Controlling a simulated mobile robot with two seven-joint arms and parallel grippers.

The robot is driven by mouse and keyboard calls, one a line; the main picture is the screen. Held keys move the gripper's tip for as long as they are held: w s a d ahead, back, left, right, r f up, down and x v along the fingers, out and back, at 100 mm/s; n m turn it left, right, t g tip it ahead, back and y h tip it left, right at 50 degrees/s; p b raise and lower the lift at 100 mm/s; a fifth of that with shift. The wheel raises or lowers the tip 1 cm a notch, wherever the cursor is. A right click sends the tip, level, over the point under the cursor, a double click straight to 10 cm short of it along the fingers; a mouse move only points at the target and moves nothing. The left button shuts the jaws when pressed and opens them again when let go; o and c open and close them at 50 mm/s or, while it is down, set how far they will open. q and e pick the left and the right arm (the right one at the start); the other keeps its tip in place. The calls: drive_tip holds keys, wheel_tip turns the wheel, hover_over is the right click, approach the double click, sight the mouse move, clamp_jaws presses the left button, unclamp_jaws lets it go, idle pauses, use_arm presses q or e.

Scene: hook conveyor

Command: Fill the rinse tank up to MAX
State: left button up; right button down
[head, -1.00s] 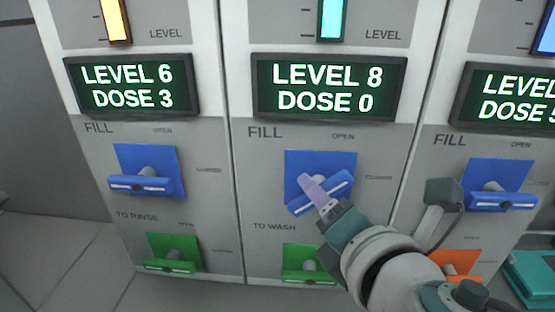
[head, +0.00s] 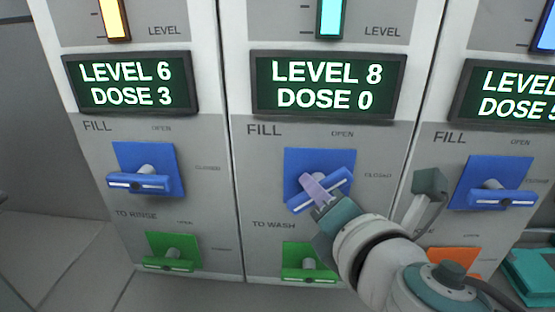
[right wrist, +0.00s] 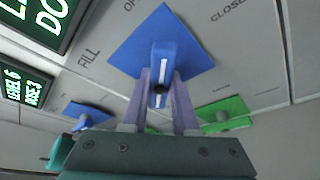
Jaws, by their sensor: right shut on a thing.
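My right gripper (head: 316,188) is shut on the blue FILL handle (head: 334,184) of the middle panel. This handle is tilted, its right end raised towards OPEN; the left and right panels' blue handles lie about level. In the right wrist view both pale fingers (right wrist: 160,100) sit on either side of the blue handle (right wrist: 161,62). The middle display (head: 325,85) reads LEVEL 8, DOSE 0. The left display (head: 127,83) reads LEVEL 6, DOSE 3. The right display (head: 508,95) is cut off. No tank name or MAX mark shows. My left gripper is out of view.
A green handle (head: 168,265) marked TO RINSE sits low on the left panel; another (head: 308,275) is under TO WASH on the middle one. The left panel's blue handle (head: 145,184) and the right panel's (head: 503,197) flank my arm. An orange plate (head: 455,262) shows at lower right.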

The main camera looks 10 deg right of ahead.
idle(0.4)
drive_tip(key=shift+f+m+t+y+b, duration=0.25)
drive_tip(key=shift+m+b, duration=0.25)
drive_tip(key=shift+b, duration=0.55)
drive_tip(key=m+t+y+b, duration=0.1)
drive_tip(key=m+b, duration=0.2)
drive_tip(key=b, duration=0.2)
drive_tip(key=shift+r+m+t+b, duration=0.15)
drive_tip(key=shift+m+t+b, duration=0.4)
drive_tip(key=shift+m+b, duration=0.5)
drive_tip(key=shift+r+b, duration=0.15)
drive_tip(key=shift+b, duration=0.3)
drive_tip(key=c, duration=0.7)
unclamp_jaws()
